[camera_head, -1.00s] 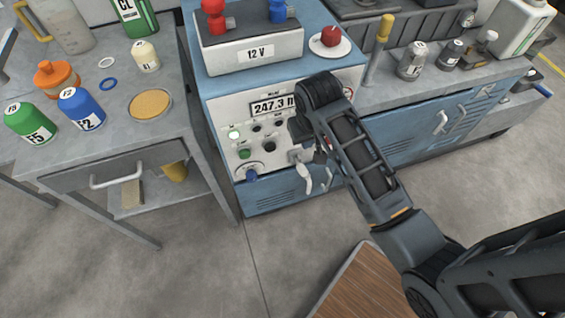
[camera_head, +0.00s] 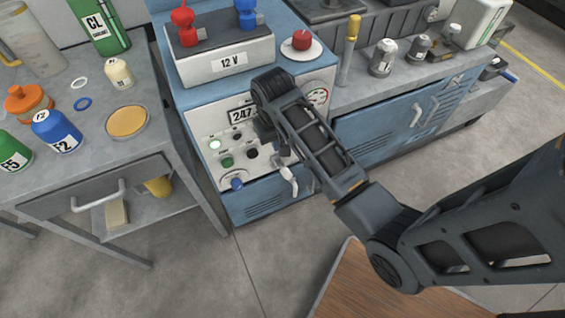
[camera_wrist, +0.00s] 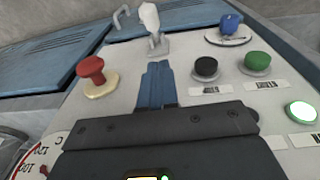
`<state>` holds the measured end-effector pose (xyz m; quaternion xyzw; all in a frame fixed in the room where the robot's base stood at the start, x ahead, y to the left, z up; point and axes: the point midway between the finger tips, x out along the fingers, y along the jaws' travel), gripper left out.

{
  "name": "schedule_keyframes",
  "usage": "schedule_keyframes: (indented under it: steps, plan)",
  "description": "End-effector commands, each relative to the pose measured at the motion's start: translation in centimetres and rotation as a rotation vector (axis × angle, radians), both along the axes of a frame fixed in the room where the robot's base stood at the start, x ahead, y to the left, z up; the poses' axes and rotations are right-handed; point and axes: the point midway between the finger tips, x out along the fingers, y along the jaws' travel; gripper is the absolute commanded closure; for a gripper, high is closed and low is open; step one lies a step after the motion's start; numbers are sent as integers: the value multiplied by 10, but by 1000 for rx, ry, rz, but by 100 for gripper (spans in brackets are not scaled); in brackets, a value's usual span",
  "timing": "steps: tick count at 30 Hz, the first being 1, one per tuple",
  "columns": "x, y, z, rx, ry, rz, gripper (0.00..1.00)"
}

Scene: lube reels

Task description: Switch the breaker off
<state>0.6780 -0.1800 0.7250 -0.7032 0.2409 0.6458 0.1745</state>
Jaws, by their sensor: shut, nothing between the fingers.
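The control panel (camera_head: 205,140) is on the front of a blue cabinet. A lever with a white handle (camera_head: 289,180) stands out at the panel's lower right; it looks like the breaker, though I read no label on it. In the wrist view the lever (camera_wrist: 151,22) is just beyond my fingertips, with its white grip raised from a grey plate. My gripper (camera_wrist: 157,68) is shut and empty, its blue fingers pointing at the lever's base with a small gap that is hard to judge. In the head view my wrist hides the fingers and part of the panel.
In the wrist view, a red button (camera_wrist: 92,72) is left of the fingers; a black button (camera_wrist: 205,68), green button (camera_wrist: 257,62) and blue knob (camera_wrist: 231,25) are right. A lit white button (camera_wrist: 301,112) is nearby. A 12 V box (camera_head: 225,60) stands on top.

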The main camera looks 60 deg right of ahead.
Motion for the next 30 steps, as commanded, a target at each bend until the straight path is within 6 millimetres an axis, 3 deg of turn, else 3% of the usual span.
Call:
schedule_keyframes:
  steps: [9,15,21,30]
  plan:
    - [3,-7,-64,2,2,-1,100]
    - [-10,-6,-89,1,2,-1,100]
    - [-15,-5,-100,0,0,0,100]
    - [-15,-5,-101,0,0,0,100]
